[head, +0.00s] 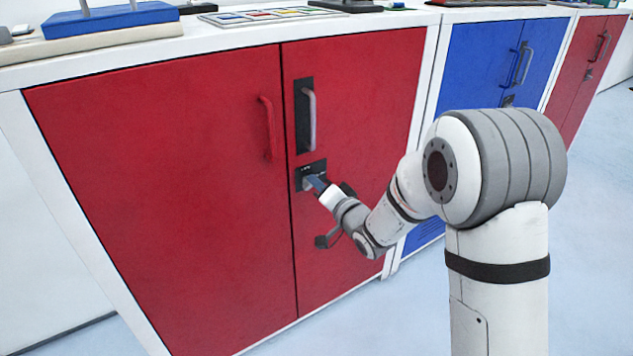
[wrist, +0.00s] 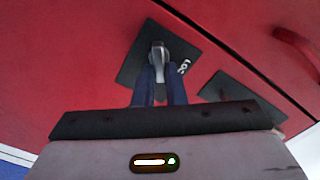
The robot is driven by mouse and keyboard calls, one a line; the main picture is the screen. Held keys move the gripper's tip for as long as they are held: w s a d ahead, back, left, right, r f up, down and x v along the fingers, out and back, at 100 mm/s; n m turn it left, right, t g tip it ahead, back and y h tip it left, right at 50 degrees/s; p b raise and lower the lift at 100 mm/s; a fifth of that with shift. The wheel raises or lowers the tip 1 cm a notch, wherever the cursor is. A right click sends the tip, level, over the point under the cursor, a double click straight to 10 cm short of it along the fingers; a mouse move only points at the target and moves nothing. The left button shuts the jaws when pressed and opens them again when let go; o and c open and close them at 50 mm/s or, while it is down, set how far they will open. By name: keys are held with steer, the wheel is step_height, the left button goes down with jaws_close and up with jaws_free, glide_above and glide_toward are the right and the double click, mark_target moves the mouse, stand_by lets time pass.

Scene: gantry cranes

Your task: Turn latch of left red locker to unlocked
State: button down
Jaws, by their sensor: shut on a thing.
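The left red locker (head: 180,200) has two red doors, both shut. A black latch plate (head: 299,172) sits on the right door below its handle. My gripper (head: 311,184) is at this plate, with its fingers shut on the latch. In the wrist view, the two dark blue fingers (wrist: 160,82) pinch the grey metal latch (wrist: 160,50) on the black plate (wrist: 130,68). White lettering shows on the plate just right of the latch, partly hidden by the fingers. The latch's exact turn is hard to tell.
The right door has a grey handle (head: 309,118) on a black backing; the left door has a red handle (head: 266,128). A blue locker (head: 485,65) and another red locker (head: 590,65) stand farther right. The floor in front is clear.

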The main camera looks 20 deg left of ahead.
steer(key=shift+w+d+f+m+p, duration=0.15)
steer(key=shift+m+p, duration=0.4)
steer(key=shift+m, duration=1.25)
steer(key=shift+f+m+p, duration=0.15)
steer(key=shift+m+p, duration=0.35)
steer(key=shift+m, duration=1.3)
steer(key=c, duration=1.5)
jaws_free()
steer(key=p+v, duration=0.1)
steer(key=v, duration=0.6)
steer(key=shift+s+d, duration=0.25)
steer(key=shift+s, duration=0.05)
